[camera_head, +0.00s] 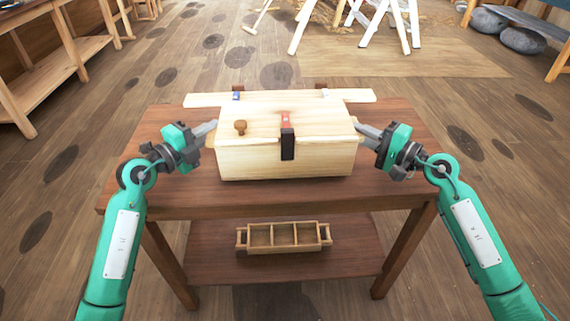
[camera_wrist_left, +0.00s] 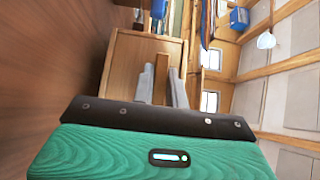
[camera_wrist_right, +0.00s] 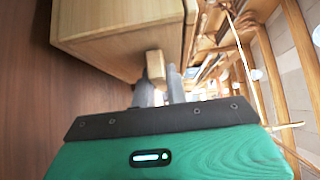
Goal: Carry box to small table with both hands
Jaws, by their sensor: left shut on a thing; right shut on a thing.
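A pale wooden box (camera_head: 250,160) with a dark latch strap and a round knob sits on the dark brown table (camera_head: 180,195). My left gripper (camera_head: 212,128) is at the box's left end, shut on it, with its fingers also in the left wrist view (camera_wrist_left: 162,88). My right gripper (camera_head: 360,130) is at the right end, shut on a small block handle (camera_wrist_right: 155,66) of the box. The box's end wall (camera_wrist_right: 125,35) fills the upper left of the right wrist view. The left handle is largely hidden by the fingers. I cannot pick out the small table for certain.
A long pale board (camera_head: 360,95) lies behind the box. A divided wooden tray (camera_head: 285,237) rests on the table's lower shelf. Workbenches (camera_head: 40,70) line the left. White trestle legs (camera_head: 385,22) and grey stones (camera_head: 522,40) stand at the back. Much floor is clear.

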